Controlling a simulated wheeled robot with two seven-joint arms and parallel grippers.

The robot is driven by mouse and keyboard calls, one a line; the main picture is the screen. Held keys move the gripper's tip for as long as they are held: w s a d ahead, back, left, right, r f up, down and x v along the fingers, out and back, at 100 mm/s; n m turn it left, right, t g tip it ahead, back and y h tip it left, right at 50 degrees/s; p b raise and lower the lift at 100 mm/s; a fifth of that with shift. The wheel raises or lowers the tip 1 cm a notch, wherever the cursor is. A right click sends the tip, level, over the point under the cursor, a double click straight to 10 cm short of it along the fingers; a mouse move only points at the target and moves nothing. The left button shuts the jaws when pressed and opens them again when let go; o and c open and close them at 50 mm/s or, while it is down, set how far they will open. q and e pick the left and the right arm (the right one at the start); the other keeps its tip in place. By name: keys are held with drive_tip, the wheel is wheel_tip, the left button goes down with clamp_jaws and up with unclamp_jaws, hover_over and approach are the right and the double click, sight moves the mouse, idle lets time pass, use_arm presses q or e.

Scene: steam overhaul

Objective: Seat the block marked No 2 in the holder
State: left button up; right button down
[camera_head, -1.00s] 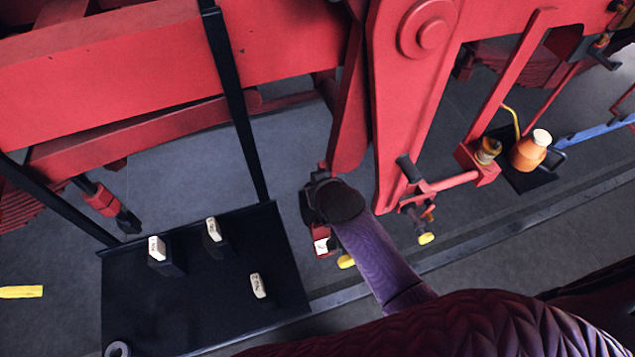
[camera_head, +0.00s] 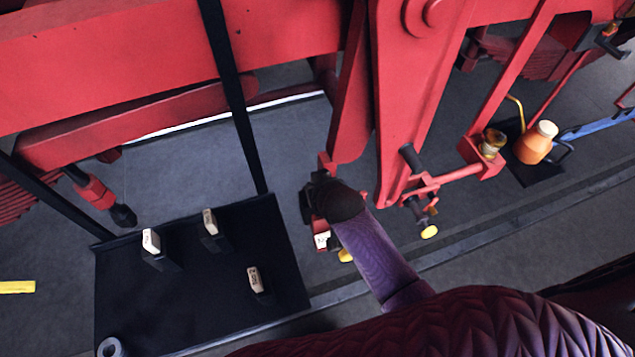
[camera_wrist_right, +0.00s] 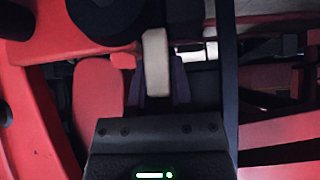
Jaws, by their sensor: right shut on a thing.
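My right arm reaches in from the lower right in the head view. Its dark gripper (camera_head: 318,195) is by the foot of a red upright part, largely covered by my wrist. In the right wrist view a pale-faced block (camera_wrist_right: 157,62) sits between the purple fingers (camera_wrist_right: 158,85), which are shut on it; its marking cannot be read. Just below the gripper in the head view is a small white label (camera_head: 321,240) against a red part; whether this is the holder or the held block, I cannot tell. My left gripper is out of view.
A black tray (camera_head: 190,305) at the lower left bears three pale-topped blocks: left (camera_head: 151,241), middle (camera_head: 210,222) and front (camera_head: 254,280). A grey ring (camera_head: 110,347) lies at its corner. Red beams and a dark post (camera_head: 232,95) crowd the area. An orange jug (camera_head: 536,143) stands right.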

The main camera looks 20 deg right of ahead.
drive_tip(key=shift+f+b, duration=0.5)
drive_tip(key=shift+f, duration=0.15)
drive_tip(key=c, duration=0.6)
unclamp_jaws()
drive_tip(key=shift+o, duration=0.8)
drive_tip(key=shift+a, duration=0.1)
drive_tip(key=shift+r, duration=0.1)
